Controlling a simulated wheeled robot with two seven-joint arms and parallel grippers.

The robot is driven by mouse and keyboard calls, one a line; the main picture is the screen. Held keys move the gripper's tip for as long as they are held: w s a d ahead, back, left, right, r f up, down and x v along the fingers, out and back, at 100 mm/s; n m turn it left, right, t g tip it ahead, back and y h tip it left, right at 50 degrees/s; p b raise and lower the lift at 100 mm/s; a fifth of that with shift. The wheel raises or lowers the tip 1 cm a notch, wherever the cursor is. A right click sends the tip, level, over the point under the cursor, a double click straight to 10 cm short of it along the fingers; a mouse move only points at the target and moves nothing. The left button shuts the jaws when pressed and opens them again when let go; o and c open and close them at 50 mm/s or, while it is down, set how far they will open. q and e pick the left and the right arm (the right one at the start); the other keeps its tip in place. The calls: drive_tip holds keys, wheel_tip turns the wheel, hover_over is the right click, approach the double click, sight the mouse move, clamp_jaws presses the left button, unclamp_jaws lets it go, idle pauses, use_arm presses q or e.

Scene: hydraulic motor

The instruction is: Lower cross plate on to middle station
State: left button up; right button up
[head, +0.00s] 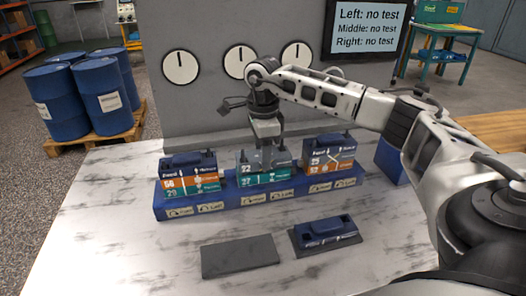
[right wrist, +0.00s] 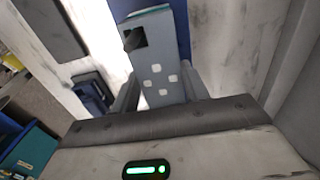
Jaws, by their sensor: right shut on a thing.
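My right gripper (head: 266,148) points down over the middle station (head: 258,198) and is shut on a grey-blue plate (head: 247,167). In the right wrist view the fingers (right wrist: 158,92) sit on both sides of this plate, whose top (right wrist: 150,50) shows white square ports and a dark square. I take it for the cross plate, though its marking is partly hidden by the gripper. The plate is directly above a teal block (head: 262,179), lined up with it. I cannot tell whether they fully touch. My left gripper is not in view.
A left stack (head: 190,178) and a right stack (head: 332,165) stand close on either side on the blue base. In front lie an empty dark pad (head: 240,257) and a pad with a blue part (head: 325,230). A grey panel with gauges (head: 240,62) rises behind.

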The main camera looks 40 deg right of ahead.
drive_tip(key=shift+f+b, duration=0.3)
drive_tip(key=shift+f, duration=0.25)
idle(0.4)
drive_tip(key=o, duration=1.5)
wheel_tip(320, 180, up, 16)
drive_tip(key=shift+p, duration=0.65)
